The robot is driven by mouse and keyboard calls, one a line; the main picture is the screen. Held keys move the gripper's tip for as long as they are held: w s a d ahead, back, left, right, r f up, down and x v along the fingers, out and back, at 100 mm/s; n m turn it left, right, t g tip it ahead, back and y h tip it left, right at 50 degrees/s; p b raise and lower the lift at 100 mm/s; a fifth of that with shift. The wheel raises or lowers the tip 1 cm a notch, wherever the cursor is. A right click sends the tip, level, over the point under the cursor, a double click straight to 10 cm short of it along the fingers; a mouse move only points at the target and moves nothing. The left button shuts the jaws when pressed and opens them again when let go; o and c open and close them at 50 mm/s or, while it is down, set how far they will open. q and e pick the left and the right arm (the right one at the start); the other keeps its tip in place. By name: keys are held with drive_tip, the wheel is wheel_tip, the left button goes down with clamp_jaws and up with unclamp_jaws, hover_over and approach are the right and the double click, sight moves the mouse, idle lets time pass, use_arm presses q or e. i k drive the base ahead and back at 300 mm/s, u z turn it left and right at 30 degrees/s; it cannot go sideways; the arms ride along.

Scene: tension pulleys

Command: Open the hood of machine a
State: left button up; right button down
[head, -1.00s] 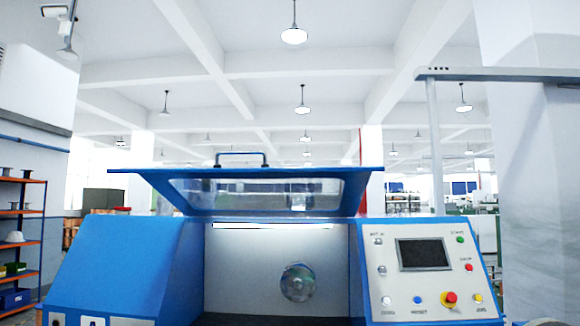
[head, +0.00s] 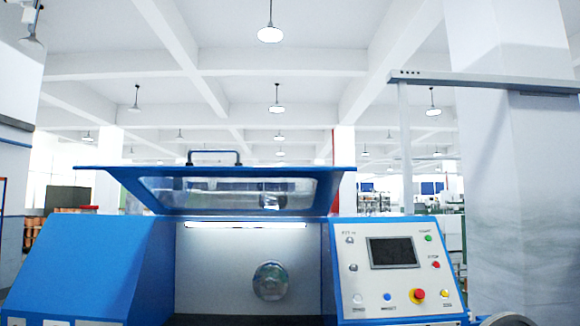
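The blue machine (head: 90,265) fills the lower part of the head view. Its blue hood (head: 110,178), with a clear window (head: 225,192) and a dark handle (head: 214,155) on top, is raised above the opening. Under it I see the lit grey interior (head: 210,275) with a round metal disc (head: 270,281) on the back wall. Neither of my grippers is in view.
The machine's control panel (head: 393,270), with a dark screen, colored buttons and a red stop knob, is right of the opening. A pale pillar (head: 505,170) stands at right. A grey post with a beam (head: 404,150) rises behind the panel.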

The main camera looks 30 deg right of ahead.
sight(165, 190)
drive_tip(key=u, duration=0.1)
drive_tip(key=i, duration=1)
drive_tip(key=z, duration=0.1)
